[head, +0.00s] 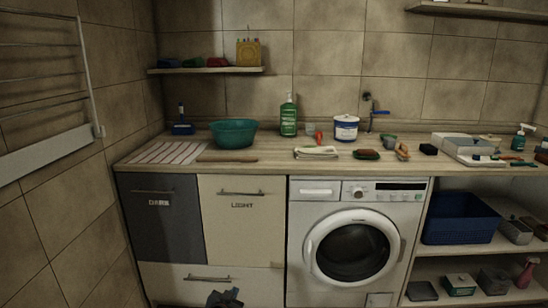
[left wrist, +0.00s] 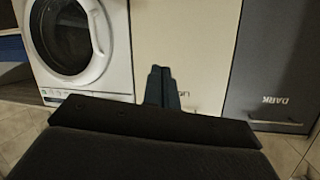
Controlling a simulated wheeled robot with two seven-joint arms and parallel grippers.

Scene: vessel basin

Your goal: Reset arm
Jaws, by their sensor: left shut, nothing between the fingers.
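My left gripper (head: 225,297) shows at the bottom edge of the head view, in front of the drawer below the cream cabinet door. In the left wrist view its two fingers (left wrist: 161,86) are together with nothing between them, in front of the cream door (left wrist: 185,50). It is below the counter and apart from the things on it. My right gripper is in neither view.
The counter (head: 275,170) holds a teal basin (head: 233,134), a green bottle (head: 289,117), a white tub (head: 346,128) and small items. Below are a dark door (head: 160,222), a washing machine (head: 355,215) and shelves with a blue bin (head: 460,220).

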